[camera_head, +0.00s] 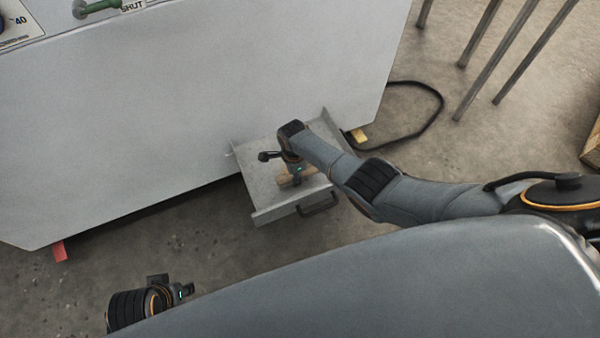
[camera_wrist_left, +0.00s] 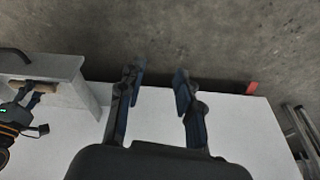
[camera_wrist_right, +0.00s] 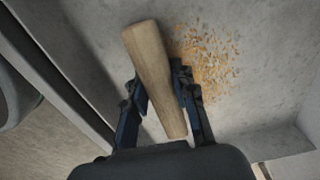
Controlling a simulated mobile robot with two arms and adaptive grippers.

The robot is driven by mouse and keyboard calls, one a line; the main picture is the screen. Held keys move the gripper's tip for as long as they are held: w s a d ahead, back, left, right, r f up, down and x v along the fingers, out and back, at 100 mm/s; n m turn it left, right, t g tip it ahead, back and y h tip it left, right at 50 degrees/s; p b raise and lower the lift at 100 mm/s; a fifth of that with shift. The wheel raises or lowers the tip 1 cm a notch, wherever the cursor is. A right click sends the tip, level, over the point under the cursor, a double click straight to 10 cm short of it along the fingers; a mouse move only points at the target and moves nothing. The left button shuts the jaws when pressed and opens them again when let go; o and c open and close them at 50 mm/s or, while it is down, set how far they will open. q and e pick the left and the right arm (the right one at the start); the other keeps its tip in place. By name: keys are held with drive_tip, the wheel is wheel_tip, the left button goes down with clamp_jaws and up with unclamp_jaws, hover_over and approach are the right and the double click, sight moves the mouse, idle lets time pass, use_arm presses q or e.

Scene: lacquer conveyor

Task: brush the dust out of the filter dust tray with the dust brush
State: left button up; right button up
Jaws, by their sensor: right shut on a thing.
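The filter dust tray (camera_head: 268,203) is a grey metal tray with a black handle, pulled out low from the pale cabinet. My right gripper (camera_head: 295,179) is over it, shut on the dust brush (camera_wrist_right: 152,62), whose wooden body lies between the fingers in the right wrist view. The brush's bristles are hidden. Orange-brown dust (camera_wrist_right: 212,62) is scattered on the tray floor beside the brush. The tray (camera_wrist_left: 70,88) also shows in the left wrist view. My left gripper (camera_wrist_left: 160,82) is open and empty, away from the tray over the floor.
The pale cabinet (camera_head: 200,90) stands behind the tray, with a green handle (camera_head: 97,6) at its top. A black cable (camera_head: 438,100) loops on the floor to the right. Several metal legs (camera_head: 500,55) stand at the upper right. The floor in front of the tray is clear.

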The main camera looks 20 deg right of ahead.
drive_tip(key=shift+a, duration=0.95)
drive_tip(key=shift+w+b, duration=0.25)
drive_tip(key=shift+b, duration=0.1)
drive_tip(key=shift+w, duration=0.35)
drive_tip(key=shift+d, duration=1.2)
drive_tip(key=shift+w+d, duration=0.1)
drive_tip(key=shift+d, duration=0.55)
use_arm(q)
drive_tip(key=v, duration=0.2)
drive_tip(key=shift+a+r, duration=0.1)
drive_tip(key=shift+r, duration=0.2)
use_arm(e)
drive_tip(key=shift+d, duration=0.2)
